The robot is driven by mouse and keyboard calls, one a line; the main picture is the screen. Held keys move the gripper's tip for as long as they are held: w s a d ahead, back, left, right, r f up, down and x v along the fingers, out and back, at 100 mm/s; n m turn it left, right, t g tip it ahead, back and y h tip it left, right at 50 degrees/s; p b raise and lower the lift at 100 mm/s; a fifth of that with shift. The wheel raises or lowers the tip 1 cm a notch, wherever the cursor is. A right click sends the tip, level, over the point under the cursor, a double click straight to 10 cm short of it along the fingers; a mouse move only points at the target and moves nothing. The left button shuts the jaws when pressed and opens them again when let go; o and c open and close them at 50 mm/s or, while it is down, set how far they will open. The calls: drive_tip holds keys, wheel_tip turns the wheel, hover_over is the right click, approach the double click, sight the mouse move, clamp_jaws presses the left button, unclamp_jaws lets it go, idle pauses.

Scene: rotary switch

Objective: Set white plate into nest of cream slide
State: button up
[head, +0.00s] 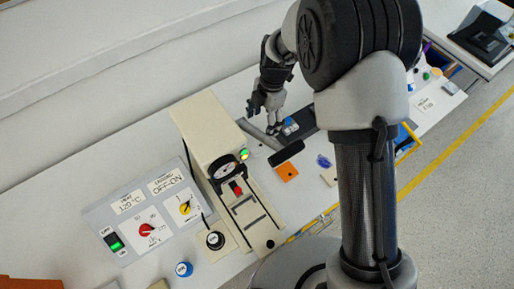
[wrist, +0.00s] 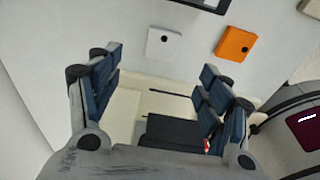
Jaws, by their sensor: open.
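The white plate (wrist: 163,43) is a flat square with a small dark mark near one edge. It lies on the table in the wrist view, beyond my open fingers, and I cannot make it out surely in the head view. My gripper (wrist: 160,85) is open, and nothing shows held between its fingers. In the head view my gripper (head: 266,112) hangs to the right of the tall cream housing. The cream slide (head: 256,222) extends from this housing toward the front. In the wrist view a cream strip (wrist: 176,106) shows between my fingers, partly hidden by them; its nest is not clear.
An orange plate (wrist: 235,43) lies right of the white one and also shows in the head view (head: 287,172). A control panel (head: 148,214) with knobs stands left of the housing (head: 207,135). A black knob (head: 215,240) and blue knob (head: 184,269) are near the front.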

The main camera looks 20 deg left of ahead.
drive_tip(key=b, duration=0.1)
hover_over(257, 147)
drive_tip(key=w, duration=0.1)
drive_tip(key=f, duration=0.6)
drive_tip(key=shift+w+d+f, duration=0.2)
drive_tip(key=shift+d+f, duration=0.15)
drive_tip(key=f+b, duration=0.1)
drive_tip(key=f, duration=0.1)
drive_tip(key=s+f+b, duration=0.1)
drive_tip(key=f, duration=0.1)
drive_tip(key=shift+s+a+f, duration=0.1)
drive_tip(key=shift+a+f, duration=0.05)
drive_tip(key=shift+f, duration=0.1)
drive_tip(key=shift+a+f, duration=0.1)
drive_tip(key=shift+f, duration=0.25)
drive_tip(key=shift+c, duration=0.2)
drive_tip(key=c, duration=1.2)
drive_tip(key=shift+r, duration=0.1)
